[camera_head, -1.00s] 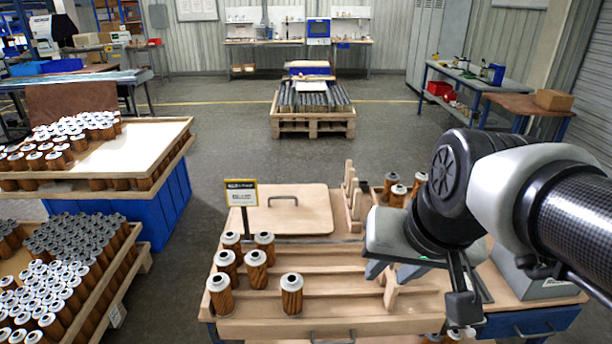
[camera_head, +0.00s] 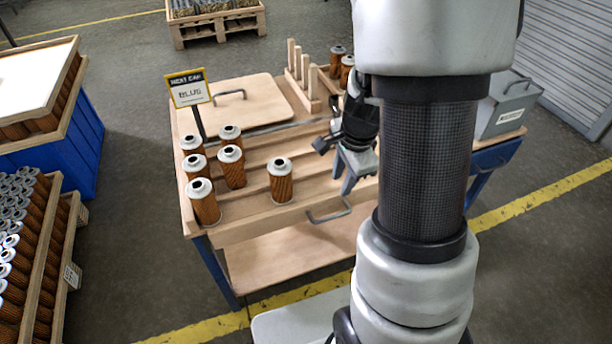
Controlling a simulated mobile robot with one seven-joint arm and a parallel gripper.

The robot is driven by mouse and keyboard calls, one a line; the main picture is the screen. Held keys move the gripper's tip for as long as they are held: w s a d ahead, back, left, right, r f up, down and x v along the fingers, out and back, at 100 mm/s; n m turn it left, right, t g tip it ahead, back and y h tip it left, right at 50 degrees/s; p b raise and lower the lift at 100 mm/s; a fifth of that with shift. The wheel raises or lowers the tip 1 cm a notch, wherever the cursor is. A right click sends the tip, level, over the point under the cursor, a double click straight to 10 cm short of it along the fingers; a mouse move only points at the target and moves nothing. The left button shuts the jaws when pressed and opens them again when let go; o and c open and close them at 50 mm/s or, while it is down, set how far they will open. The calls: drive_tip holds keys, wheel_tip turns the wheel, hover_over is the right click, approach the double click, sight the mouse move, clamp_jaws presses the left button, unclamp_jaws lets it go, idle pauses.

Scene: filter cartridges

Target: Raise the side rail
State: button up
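A wooden cart top (camera_head: 295,152) with stepped grooves stands in the middle. Along its near side runs a wooden board (camera_head: 262,224) with a grey bar handle (camera_head: 329,212); I cannot tell for sure whether this is the side rail. Several brown filter cartridges (camera_head: 231,167) with pale caps stand upright on the left of the grooves. My arm hides the cart's right part.
A sign (camera_head: 189,88) on a post and a board with a handle (camera_head: 243,104) stand at the back left. Wooden posts (camera_head: 300,66) and more cartridges are behind. A grey box (camera_head: 504,103) sits right. Crates of cartridges (camera_head: 30,225) stand left. Floor is clear in front.

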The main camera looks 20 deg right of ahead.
sight(332, 216)
drive_tip(key=w+f+b, duration=0.1)
drive_tip(key=f+b, duration=0.1)
drive_tip(key=f, duration=0.4)
drive_tip(key=w+f+b, duration=0.1)
drive_tip(key=f+b, duration=0.1)
drive_tip(key=f, duration=0.3)
drive_tip(key=w+f+b, duration=0.1)
drive_tip(key=f+b, duration=0.1)
drive_tip(key=f, duration=0.4)
drive_tip(key=shift+w+d+f, duration=0.1)
drive_tip(key=shift+f, duration=0.25)
clamp_jaws()
